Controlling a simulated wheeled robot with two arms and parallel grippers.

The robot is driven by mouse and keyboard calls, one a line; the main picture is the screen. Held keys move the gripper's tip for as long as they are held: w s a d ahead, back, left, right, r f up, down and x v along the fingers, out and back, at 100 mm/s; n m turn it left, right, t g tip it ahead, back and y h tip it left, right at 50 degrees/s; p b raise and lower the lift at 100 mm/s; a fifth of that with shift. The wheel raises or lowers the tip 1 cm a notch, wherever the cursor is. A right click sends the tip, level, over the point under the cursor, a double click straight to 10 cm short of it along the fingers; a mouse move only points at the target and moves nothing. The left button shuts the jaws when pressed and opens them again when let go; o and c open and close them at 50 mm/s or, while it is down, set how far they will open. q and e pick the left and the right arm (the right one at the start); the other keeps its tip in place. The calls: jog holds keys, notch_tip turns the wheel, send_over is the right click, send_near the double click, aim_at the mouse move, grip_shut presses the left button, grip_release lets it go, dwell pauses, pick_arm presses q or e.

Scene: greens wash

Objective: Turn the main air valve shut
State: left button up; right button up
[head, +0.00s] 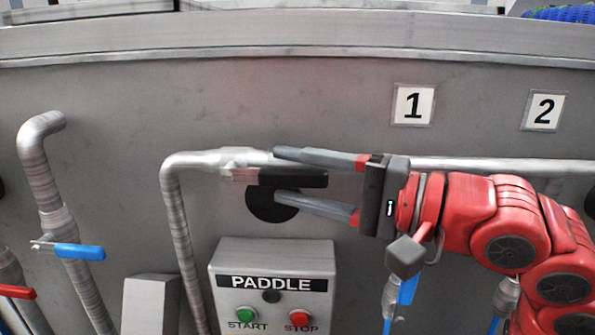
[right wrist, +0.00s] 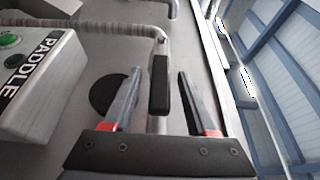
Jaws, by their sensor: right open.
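The air valve's black lever handle (head: 293,178) lies level along the horizontal pipe (head: 460,164) in the head view. It also shows in the right wrist view (right wrist: 160,85). My right gripper (head: 275,174) is open, with one grey finger above the handle and one below it. In the right wrist view, the handle stands between the fingers (right wrist: 160,75) with a gap on each side. Part of the valve body is hidden by the upper finger and handle. My left gripper is not in view.
A grey PADDLE box (head: 272,255) with green START and red STOP buttons sits below the valve. Blue-handled (head: 78,251) and red-handled (head: 17,292) valves are at left. Signs 1 (head: 413,106) and 2 (head: 544,111) are on the metal wall above the pipe.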

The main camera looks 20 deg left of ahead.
grip_shut()
dwell(1.3)
